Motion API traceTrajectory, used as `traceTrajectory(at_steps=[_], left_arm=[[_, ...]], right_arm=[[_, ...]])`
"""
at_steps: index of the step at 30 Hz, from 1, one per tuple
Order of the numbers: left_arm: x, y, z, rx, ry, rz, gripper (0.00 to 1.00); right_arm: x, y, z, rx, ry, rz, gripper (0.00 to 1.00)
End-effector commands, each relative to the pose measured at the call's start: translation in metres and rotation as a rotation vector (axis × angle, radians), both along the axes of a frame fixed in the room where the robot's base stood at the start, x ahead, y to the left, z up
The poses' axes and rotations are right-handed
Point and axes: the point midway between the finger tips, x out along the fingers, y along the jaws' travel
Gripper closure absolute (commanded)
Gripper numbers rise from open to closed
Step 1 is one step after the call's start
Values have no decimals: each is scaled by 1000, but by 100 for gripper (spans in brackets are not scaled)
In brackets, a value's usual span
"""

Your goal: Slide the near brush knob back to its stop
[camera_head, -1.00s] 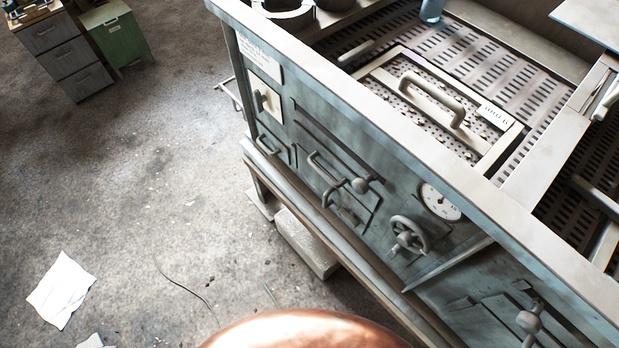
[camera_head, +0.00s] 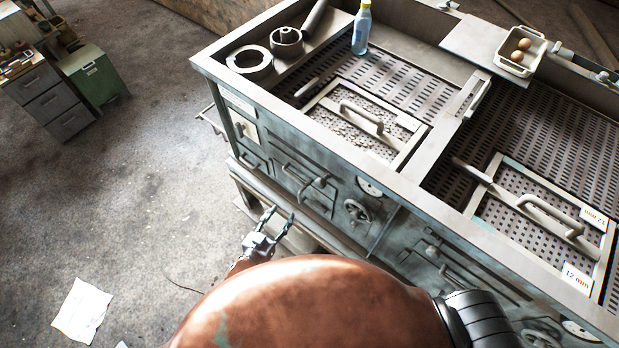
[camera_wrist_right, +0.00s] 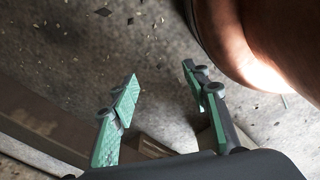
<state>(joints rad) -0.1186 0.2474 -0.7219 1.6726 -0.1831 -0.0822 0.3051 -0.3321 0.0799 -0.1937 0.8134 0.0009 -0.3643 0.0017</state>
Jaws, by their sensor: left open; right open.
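Two round knobs show on the machine's blue-grey front: the left knob (camera_head: 320,182) beside a bar handle, and the right knob (camera_head: 432,252) lower on the front. I cannot tell which, if either, is the near brush knob. My left gripper (camera_head: 280,215) is open and empty in front of the machine's lower left front, apart from both knobs in the picture. My right gripper (camera_wrist_right: 160,74) is open and empty in the right wrist view, with floor behind its fingers. It does not show in the head view.
The machine's top holds a left screen frame (camera_head: 362,123) and a right screen frame (camera_head: 535,210), each with a handle. The floor at left is mostly clear, with paper (camera_head: 82,310) lying there.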

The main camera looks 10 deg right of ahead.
Motion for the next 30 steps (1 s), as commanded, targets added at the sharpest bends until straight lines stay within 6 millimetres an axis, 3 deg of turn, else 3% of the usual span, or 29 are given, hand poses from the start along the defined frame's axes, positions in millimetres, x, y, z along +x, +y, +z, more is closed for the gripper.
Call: traceTrajectory(at_steps=[1,3,6,9,14,24,30], left_arm=[[-2,-18,47,-29,-50,-47,57],[-9,-41,86,-72,-104,-106,57],[-19,-63,124,-118,-158,-172,57],[-28,-76,145,-147,-186,-213,57],[-28,-89,154,-164,-201,-235,57],[4,-129,153,-163,-201,-232,57],[15,-142,152,-161,-200,-231,57]], right_arm=[[-6,-1,21,-1,0,4,57],[-15,-3,30,-2,-1,8,57],[-24,-5,40,-3,-1,13,57],[-31,-7,44,-4,-1,16,57],[-35,-7,45,-4,-1,18,57],[-35,-7,45,-4,0,17,57],[-34,-7,45,-4,0,17,57]])
